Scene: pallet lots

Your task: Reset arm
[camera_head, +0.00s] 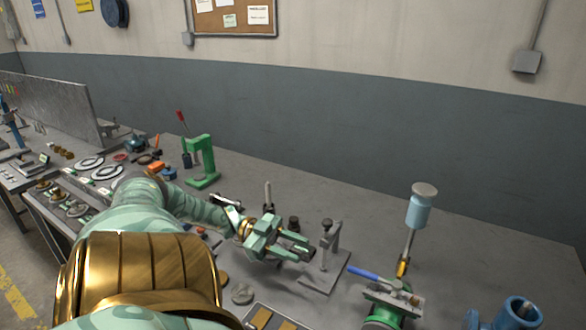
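My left arm (192,208), green with gold joints, reaches in from the lower left over the workbench. Its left gripper (303,249) is above the bench, just left of a small metal stand with a grey base plate (325,272). Its two fingers look apart, with nothing seen between them. Whether the fingertips touch the stand's post cannot be told. My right gripper is not in view.
A green press (202,160) stands on the bench (345,205) behind the arm. Small parts crowd the left. The back middle is clear.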

